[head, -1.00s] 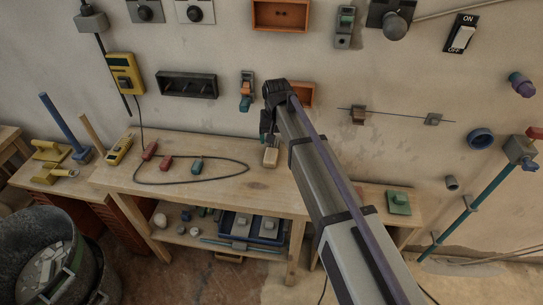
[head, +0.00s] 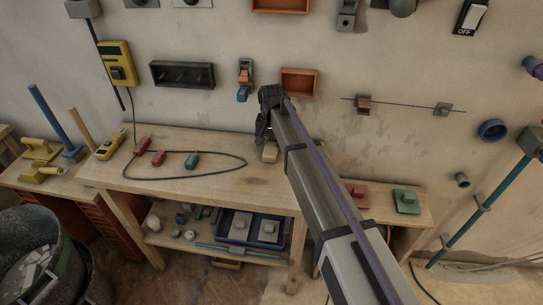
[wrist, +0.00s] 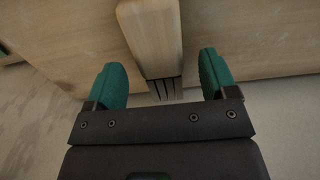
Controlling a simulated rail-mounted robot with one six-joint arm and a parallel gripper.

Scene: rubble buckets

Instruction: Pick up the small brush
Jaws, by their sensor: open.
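The small brush (head: 270,153) appears as a pale wooden block at the back of the workbench, just below my gripper. In the wrist view, a pale wooden piece (wrist: 153,35) with dark slits or bristles at its near end looks like this brush. My gripper (head: 264,138) is open, pointing down at the bench. In the wrist view its green fingertips (wrist: 160,75) stand on either side of the brush's near end, with visible gaps. The grip is empty. My arm hides part of the bench to the right.
Red and teal handles with a black cable (head: 185,176) lie on the workbench (head: 225,187). A yellow meter (head: 110,145) lies at its left end. An orange wall box (head: 299,83) is close behind my gripper. A red block (head: 357,194) and green block (head: 407,201) lie right of my arm.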

